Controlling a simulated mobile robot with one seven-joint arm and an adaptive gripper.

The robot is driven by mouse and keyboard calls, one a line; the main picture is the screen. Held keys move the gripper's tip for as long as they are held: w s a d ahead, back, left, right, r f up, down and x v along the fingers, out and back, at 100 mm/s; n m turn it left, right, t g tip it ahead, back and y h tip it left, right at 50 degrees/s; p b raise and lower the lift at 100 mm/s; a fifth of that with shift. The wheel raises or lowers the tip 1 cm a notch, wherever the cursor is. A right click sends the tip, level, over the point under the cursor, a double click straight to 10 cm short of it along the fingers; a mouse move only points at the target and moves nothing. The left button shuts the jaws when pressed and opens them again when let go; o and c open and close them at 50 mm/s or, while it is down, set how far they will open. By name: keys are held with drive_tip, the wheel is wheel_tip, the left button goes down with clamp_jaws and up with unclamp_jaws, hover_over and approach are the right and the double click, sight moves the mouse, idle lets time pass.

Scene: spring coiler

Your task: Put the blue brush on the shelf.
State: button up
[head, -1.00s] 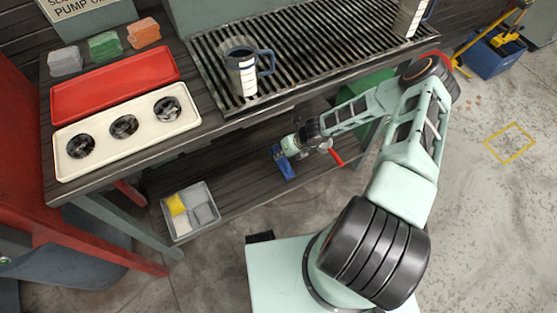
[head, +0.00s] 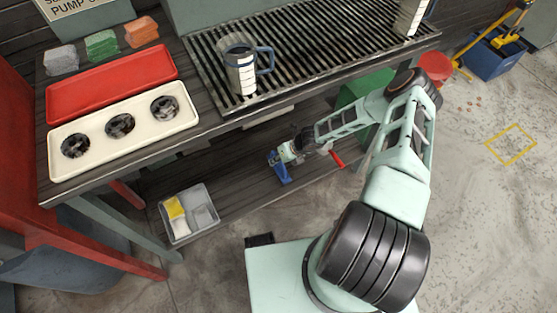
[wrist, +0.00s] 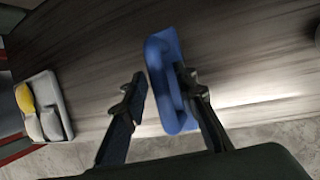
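The blue brush (head: 280,168) is at the lower wooden shelf (head: 235,190) under the workbench, near the shelf's front part. In the wrist view the brush (wrist: 162,75) stands lengthwise between my fingers, with the shelf's dark planks behind it. My gripper (wrist: 160,95) is open around it. The left finger is apart from the brush with a clear gap. The right finger overlaps the brush's right edge; I cannot tell whether it touches. In the head view my gripper (head: 287,155) is partly hidden by its own wrist. I cannot tell whether the brush rests on the planks.
A grey bin (head: 190,213) with yellow and pale pieces stands at the shelf's left end. A red-handled item (head: 337,160) shows right of my gripper. A green container (head: 352,94) is behind my arm. The workbench top (head: 215,128) overhangs the shelf. Planks between bin and brush are clear.

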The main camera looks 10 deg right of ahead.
drive_tip(key=p+v, duration=0.3)
drive_tip(key=v, duration=0.9)
drive_tip(key=shift+r+p, duration=0.15)
drive_tip(key=shift+p, duration=0.15)
